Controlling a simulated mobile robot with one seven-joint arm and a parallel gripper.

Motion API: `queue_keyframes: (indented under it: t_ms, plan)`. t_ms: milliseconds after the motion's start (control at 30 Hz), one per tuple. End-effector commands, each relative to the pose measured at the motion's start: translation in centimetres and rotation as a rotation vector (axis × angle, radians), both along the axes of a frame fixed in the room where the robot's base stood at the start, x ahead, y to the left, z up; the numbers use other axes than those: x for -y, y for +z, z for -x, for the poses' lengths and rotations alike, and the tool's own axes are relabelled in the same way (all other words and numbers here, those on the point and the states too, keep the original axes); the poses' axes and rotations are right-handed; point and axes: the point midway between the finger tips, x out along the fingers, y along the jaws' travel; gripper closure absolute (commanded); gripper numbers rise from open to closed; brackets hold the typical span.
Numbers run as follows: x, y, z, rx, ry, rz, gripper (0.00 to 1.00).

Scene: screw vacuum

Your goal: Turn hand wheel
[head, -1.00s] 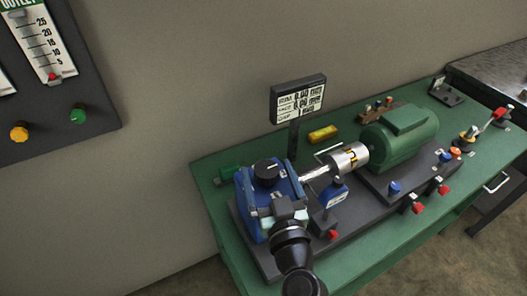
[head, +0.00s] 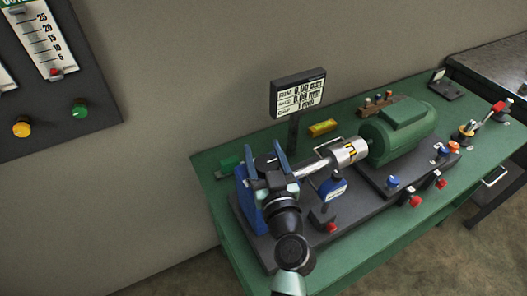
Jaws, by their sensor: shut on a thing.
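The hand wheel (head: 266,161), a black round knob, sits on top of the blue pump block (head: 249,208) at the left end of the machine. Only part of the wheel shows. The gripper body and my dark wrist cover much of the block's front and right side, so finger contact is partly hidden.
A display (head: 298,94) on a post stands behind the pump. A silver coupling (head: 348,151) joins it to a green motor (head: 399,135). The green table (head: 365,246) is clear in front.

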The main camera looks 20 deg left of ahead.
Motion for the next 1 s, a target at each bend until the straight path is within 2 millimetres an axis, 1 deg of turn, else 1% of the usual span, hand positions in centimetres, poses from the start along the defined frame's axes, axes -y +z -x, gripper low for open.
queue_keyframes:
  t_ms: [33, 100, 167, 367, 567, 1000]
  plan:
    - [0.01, -0.01, 0.01, 0.0, 0.0, 0.0, 0.68]
    - [0.01, -0.01, 0.02, 0.0, 0.0, 0.0, 0.8]
    - [0.01, -0.01, 0.02, 0.0, 0.0, 0.0, 0.9]
    - [0.01, -0.02, -0.01, -0.003, -0.013, 0.0, 0.9]
    - [0.1, -0.09, -0.11, -0.009, -0.076, 0.003, 0.9]
    - [0.79, 0.71, -0.53, -0.014, -0.319, 0.002, 0.9]
